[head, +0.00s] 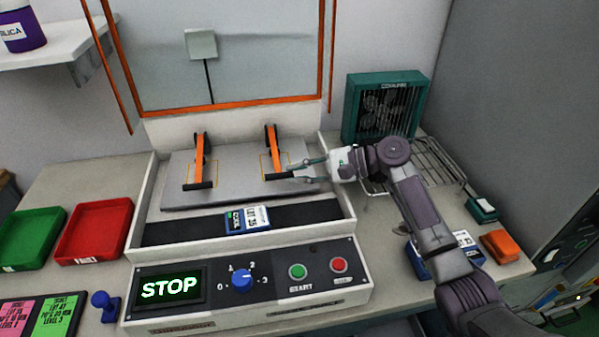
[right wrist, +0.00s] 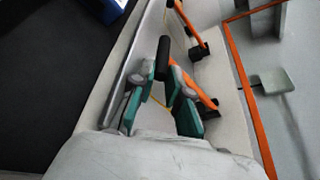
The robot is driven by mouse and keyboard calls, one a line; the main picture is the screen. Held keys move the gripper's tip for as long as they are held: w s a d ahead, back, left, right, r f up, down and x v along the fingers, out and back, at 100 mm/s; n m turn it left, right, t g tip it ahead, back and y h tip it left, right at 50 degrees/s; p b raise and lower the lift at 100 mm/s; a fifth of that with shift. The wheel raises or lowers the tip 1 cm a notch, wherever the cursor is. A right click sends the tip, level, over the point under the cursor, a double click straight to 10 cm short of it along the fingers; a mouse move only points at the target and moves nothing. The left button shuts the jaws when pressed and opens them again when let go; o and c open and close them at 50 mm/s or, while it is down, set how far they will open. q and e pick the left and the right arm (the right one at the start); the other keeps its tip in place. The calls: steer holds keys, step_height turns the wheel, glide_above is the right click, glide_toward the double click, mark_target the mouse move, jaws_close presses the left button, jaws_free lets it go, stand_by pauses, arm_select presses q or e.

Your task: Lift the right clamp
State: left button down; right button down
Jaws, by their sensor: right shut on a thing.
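The right clamp (head: 273,150) is an orange lever with a black bar handle (head: 278,176), on the grey plate of the open-front machine. Its lever slopes down towards the front, with the handle low over the plate. My right gripper (head: 300,174) reaches in from the right and is shut on the handle's right end. In the right wrist view, the teal fingers (right wrist: 172,95) lie on both sides of the black handle (right wrist: 163,60), beside the orange lever (right wrist: 195,88). The left clamp (head: 199,156) has the same lowered pose. My left gripper is not in view.
An orange-framed clear cover (head: 222,106) stands raised behind the clamps. A blue labelled box (head: 247,220) lies on the black strip in front. The control panel (head: 160,290) reads STOP. A green fan unit (head: 384,104) and wire rack (head: 440,160) stand to the right.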

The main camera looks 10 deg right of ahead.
step_height(320, 180, up, 10)
steer(key=w+m+g+p, duration=0.2)
steer(key=m+p, duration=0.2)
steer(key=p, duration=1.1)
steer(key=shift+w+g+h, duration=0.15)
steer(key=shift+g+h, duration=0.15)
